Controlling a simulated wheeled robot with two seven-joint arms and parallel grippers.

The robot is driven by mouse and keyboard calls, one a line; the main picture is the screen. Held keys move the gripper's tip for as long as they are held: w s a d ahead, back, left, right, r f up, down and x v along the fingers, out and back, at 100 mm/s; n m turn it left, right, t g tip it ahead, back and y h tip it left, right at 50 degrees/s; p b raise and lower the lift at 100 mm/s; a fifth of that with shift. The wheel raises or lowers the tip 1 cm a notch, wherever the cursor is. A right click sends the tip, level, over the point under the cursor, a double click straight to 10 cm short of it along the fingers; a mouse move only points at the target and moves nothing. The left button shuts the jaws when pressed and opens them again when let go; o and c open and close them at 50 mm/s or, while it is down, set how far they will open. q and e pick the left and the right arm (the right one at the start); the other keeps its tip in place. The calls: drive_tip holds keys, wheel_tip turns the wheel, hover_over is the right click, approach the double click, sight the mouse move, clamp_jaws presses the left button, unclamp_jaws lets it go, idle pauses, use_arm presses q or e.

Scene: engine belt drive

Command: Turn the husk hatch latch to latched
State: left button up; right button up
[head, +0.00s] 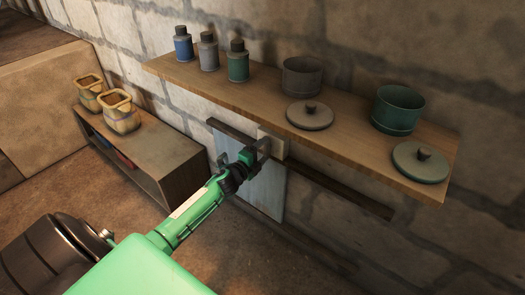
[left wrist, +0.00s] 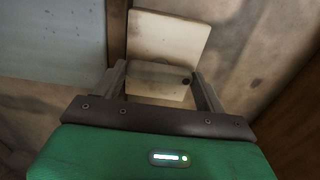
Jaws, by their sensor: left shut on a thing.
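The husk hatch is a blue-grey panel (head: 262,188) set against the stone wall below the shelf. The panel also shows at the left of the left wrist view (left wrist: 55,40). A pale, cream latch piece (head: 274,143) sits at its upper right, partly behind my gripper. In the left wrist view the latch (left wrist: 168,36) has a broad upright plate and a lower block with a dark round spot. My left gripper (head: 261,150) is shut on this latch, with the lower block between its fingers (left wrist: 158,84). Whether the latch stands latched cannot be told. My right gripper is out of view.
A wooden shelf (head: 335,128) overhangs the hatch, bearing bottles, pots and lids. A dark rail (head: 340,190) runs along the wall beside the hatch. A low cabinet (head: 150,150) with two yellowish containers stands at the left. The floor in front is clear.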

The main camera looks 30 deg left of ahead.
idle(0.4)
use_arm(q)
drive_tip(key=o, duration=1)
drive_tip(key=s, duration=0.9)
drive_tip(key=s+a+p, duration=0.1)
drive_tip(key=s, duration=0.3)
drive_tip(key=shift+s, duration=0.4)
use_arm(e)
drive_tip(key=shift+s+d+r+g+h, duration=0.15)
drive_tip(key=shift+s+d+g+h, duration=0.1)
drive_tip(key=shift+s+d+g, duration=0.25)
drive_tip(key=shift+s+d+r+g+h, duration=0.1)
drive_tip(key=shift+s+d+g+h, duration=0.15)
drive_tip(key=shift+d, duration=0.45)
use_arm(q)
drive_tip(key=shift+a, duration=0.1)
